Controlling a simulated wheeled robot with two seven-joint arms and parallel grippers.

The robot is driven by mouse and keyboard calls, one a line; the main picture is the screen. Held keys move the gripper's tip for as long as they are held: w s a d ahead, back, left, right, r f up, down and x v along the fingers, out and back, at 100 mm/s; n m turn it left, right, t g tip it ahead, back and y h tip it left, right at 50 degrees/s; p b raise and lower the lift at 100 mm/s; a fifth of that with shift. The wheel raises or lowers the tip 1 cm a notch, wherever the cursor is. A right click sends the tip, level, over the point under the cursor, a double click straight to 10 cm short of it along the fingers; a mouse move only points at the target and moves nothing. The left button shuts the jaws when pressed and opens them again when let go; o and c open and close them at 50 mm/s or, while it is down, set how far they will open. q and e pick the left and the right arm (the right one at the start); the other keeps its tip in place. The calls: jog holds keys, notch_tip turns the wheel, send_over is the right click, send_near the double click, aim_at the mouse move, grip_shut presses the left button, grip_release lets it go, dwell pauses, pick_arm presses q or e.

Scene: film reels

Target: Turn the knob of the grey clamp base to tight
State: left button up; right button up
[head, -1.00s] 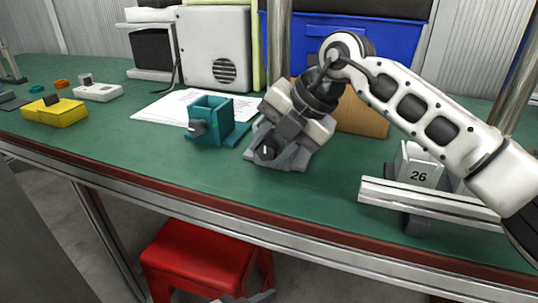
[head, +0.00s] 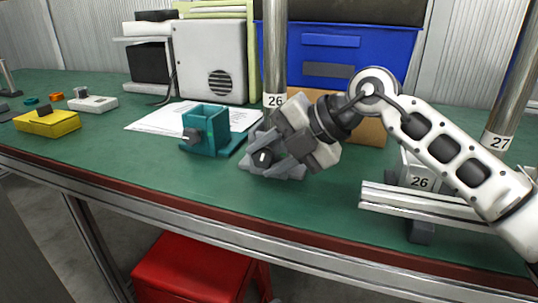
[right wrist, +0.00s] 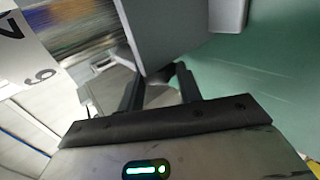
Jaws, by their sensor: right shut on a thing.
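The grey clamp base (head: 288,171) stands on the green bench, around the foot of the metal post labelled 26 (head: 275,50). Its dark knob (head: 263,157) with a white mark is on the front side, facing me. My right gripper (head: 276,150) comes in from the right, tilted, and covers much of the base. In the right wrist view, its two dark fingers (right wrist: 160,88) close around a dark part low on the grey block (right wrist: 175,35), which looks like the knob. The fingertips are partly hidden, and I cannot read the knob's setting. My left gripper is not in view.
A teal clamp base (head: 207,137) with its own knob stands close on the left. A grey block labelled 26 (head: 421,177) and a metal rail (head: 415,201) lie to the right. A blue bin (head: 355,55) stands behind. The bench front is clear.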

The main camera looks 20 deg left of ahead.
jog(key=o, duration=1)
pick_arm(q)
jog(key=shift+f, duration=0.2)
jog(key=p, duration=0.1)
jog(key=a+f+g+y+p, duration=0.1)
jog(key=p, duration=0.1)
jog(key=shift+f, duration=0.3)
pick_arm(e)
jog(key=v, duration=1.6)
